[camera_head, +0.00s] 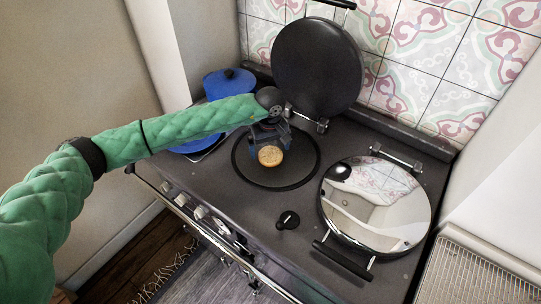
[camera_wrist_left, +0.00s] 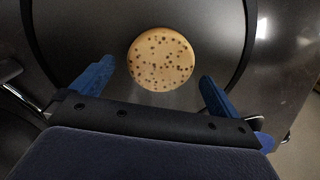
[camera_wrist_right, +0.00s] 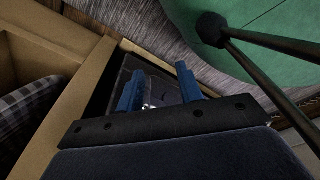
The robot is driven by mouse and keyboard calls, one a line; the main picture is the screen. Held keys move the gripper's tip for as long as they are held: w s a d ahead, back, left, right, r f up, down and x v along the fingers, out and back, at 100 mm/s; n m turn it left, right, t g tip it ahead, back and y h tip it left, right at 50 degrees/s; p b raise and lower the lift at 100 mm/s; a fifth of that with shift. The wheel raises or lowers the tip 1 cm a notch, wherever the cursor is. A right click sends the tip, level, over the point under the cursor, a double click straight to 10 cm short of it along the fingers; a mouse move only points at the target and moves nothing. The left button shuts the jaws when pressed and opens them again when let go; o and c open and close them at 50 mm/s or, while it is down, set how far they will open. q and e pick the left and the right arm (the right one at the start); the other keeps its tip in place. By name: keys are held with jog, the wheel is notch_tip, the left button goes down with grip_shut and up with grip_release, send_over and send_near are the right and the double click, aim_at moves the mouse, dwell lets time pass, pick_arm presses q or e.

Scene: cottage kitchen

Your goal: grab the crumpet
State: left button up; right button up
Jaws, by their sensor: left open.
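The crumpet (camera_head: 270,156) is a round golden disc with dark holes, lying on the dark round hotplate (camera_head: 300,172) under the raised lid. My left gripper (camera_head: 268,138) is just behind it in the head view, jaws open. In the left wrist view the crumpet (camera_wrist_left: 161,59) sits ahead of and between the two spread blue fingers (camera_wrist_left: 150,84), touching neither as far as I can see. My right gripper (camera_wrist_right: 158,84) shows only in its own wrist view, away from the stove, with its two blue fingers apart and nothing seen between them.
The raised round lid (camera_head: 318,66) stands behind the hotplate. Wooden compartments (camera_wrist_right: 70,40) surround my right gripper.

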pick_arm(q)
jog(key=shift+s+f, duration=0.15)
jog(key=shift+f, duration=0.35)
jog(key=shift+w+f, duration=0.15)
jog(key=shift+w, duration=0.05)
jog(key=shift+c, duration=0.2)
jog(key=shift+s, duration=0.1)
jog(key=c, duration=0.8)
